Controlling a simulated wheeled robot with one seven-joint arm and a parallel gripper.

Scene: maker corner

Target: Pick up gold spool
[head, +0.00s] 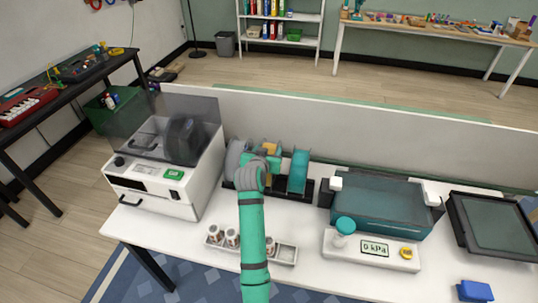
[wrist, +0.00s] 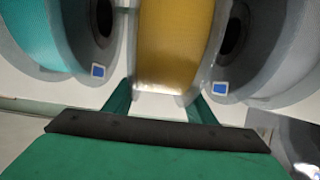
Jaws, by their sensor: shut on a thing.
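The gold spool (head: 270,147) stands among other spools on the rack behind my arm in the head view, mostly hidden by the arm. In the wrist view the gold spool (wrist: 174,45) fills the top middle, with its yellow winding between grey flanges. My gripper (wrist: 161,100) has one green finger on each side of the spool's lower part and is shut on it. I cannot tell whether the spool is clear of the rack.
A teal spool (head: 299,170) and a grey spool (head: 235,157) flank it closely on the black rack (head: 284,193). A white machine (head: 170,170) stands left, a teal-lidded box (head: 378,203) right. Small jars in a tray (head: 285,254) stand in front.

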